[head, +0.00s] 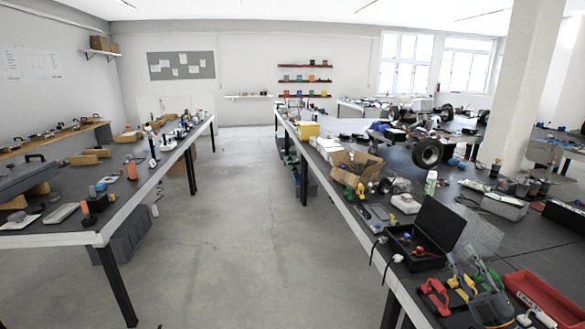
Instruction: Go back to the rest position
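My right gripper (466,262) shows at the lower right, over the front of the right-hand workbench (362,222). Its dark body is low in the picture and its two grey fingers point forward and up, with a gap between them. I see nothing held between them. Red and yellow clamps (435,295) lie just beside and behind the fingers, and I cannot tell how far above them the gripper is. My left gripper is not clearly visible in the picture.
An open black case (437,228) stands just beyond my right gripper. A red bin (541,297) is to its right. A cardboard box (356,168) and a wheeled chassis (428,152) are farther back. Clear concrete floor (245,220) runs between this bench and the left table (101,235).

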